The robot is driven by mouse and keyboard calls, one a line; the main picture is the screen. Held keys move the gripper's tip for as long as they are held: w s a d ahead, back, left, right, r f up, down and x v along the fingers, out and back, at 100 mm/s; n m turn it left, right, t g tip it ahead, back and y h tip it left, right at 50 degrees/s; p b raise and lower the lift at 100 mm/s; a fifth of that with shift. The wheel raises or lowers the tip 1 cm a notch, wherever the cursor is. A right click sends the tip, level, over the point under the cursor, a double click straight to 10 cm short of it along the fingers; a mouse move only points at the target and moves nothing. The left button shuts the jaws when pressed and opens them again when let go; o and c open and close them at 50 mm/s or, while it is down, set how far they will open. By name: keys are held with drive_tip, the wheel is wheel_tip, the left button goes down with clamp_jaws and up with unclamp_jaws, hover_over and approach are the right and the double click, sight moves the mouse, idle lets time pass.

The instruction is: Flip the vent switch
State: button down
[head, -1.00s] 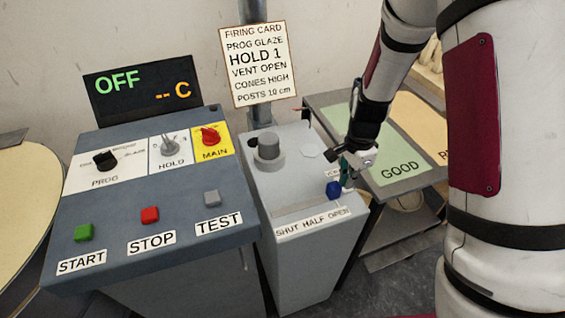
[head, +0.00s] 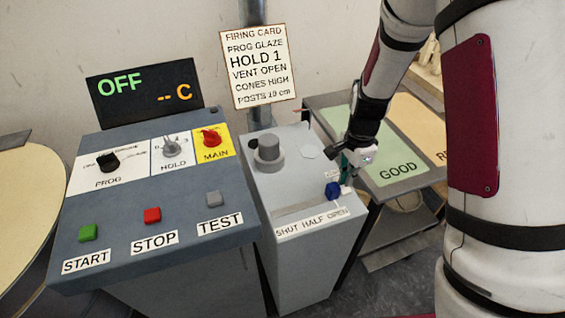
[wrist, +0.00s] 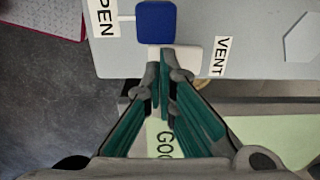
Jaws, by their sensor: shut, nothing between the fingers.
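The blue vent knob (head: 332,189) sits at the OPEN end of the slot on the grey box, above the SHUT HALF OPEN label (head: 312,223). In the wrist view the blue knob (wrist: 156,22) is just beyond my fingertips, near the VENT label (wrist: 220,57). My gripper (head: 345,183) is shut and empty, right beside the knob; its teal fingers (wrist: 165,60) meet at the tips. A small white piece (wrist: 188,60) lies at or under the fingertips; whether they touch it or the knob I cannot tell.
A grey round post (head: 268,150) stands on the box. The console (head: 110,215) with buttons and dials is to the left, its display (head: 145,90) reading OFF. A table with a green GOOD area (head: 400,165) is to the right. A firing card (head: 259,66) reads VENT OPEN.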

drive_tip(key=shift+r+p, duration=1.3)
drive_tip(key=shift+r, duration=1.15)
drive_tip(key=shift+r, duration=0.1)
drive_tip(key=s+r+n+t, duration=0.1)
drive_tip(key=s+r+n, duration=0.35)
drive_tip(key=r, duration=0.55)
drive_tip(key=s+r+n+t, duration=0.1)
drive_tip(key=s+r+n, duration=0.3)
drive_tip(key=r, duration=0.6)
drive_tip(key=s+r+n+t, duration=0.1)
drive_tip(key=s+r+n, duration=0.2)
drive_tip(key=s, duration=0.5)
drive_tip(key=s+r+n+t, duration=0.1)
drive_tip(key=s+r+n, duration=0.2)
drive_tip(key=s, duration=0.5)
drive_tip(key=shift+s+d+r+t, duration=0.2)
drive_tip(key=shift+s+r+t, duration=0.2)
